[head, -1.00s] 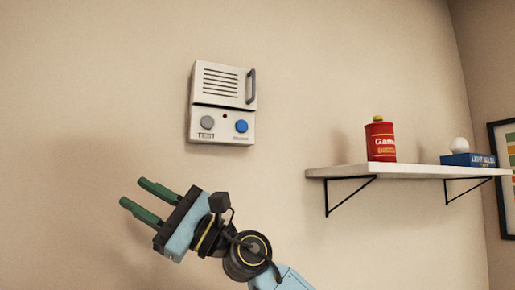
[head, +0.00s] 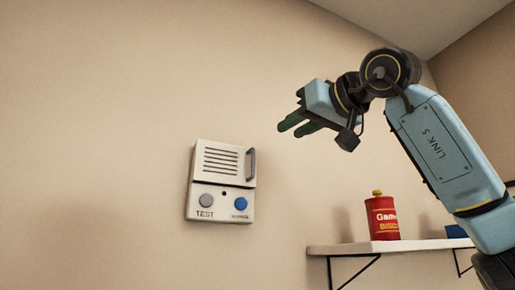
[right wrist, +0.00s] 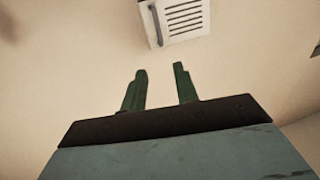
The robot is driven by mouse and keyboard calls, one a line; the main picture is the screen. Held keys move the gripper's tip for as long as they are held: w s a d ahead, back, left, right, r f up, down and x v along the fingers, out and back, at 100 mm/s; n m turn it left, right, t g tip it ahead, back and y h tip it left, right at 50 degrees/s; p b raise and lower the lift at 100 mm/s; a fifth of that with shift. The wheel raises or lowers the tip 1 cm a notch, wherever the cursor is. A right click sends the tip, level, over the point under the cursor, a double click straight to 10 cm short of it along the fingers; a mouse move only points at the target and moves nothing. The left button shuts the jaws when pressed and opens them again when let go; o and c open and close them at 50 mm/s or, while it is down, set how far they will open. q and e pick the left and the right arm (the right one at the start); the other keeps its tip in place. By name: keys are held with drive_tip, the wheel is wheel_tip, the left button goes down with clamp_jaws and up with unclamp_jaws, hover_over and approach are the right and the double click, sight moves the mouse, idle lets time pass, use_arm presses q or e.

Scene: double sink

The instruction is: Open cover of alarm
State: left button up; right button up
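The alarm (head: 220,206) is a white box on the wall, left of centre in the head view. Its slatted cover (head: 219,164) is shut and has a grey handle (head: 252,164) on its right side. A grey button and a blue button sit below the cover. My right gripper (head: 288,128) is above and to the right of the alarm, apart from it, with its green fingers pointing left. In the right wrist view its fingers (right wrist: 160,72) are apart with nothing between them. That view also shows the cover (right wrist: 184,16) and handle (right wrist: 155,24) beyond the fingertips. My left gripper is not in view.
A white shelf (head: 425,247) on black brackets juts from the wall at lower right. A red tin (head: 382,219) and a partly hidden blue box (head: 456,231) stand on it. The wall around the alarm is clear.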

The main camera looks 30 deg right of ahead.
sight(254, 150)
drive_tip(key=w+p, duration=0.1)
drive_tip(key=w, duration=0.3)
drive_tip(key=w+a+p, duration=0.1)
drive_tip(key=w, duration=0.3)
drive_tip(key=w+a+p, duration=0.1)
drive_tip(key=w, duration=0.4)
clamp_jaws()
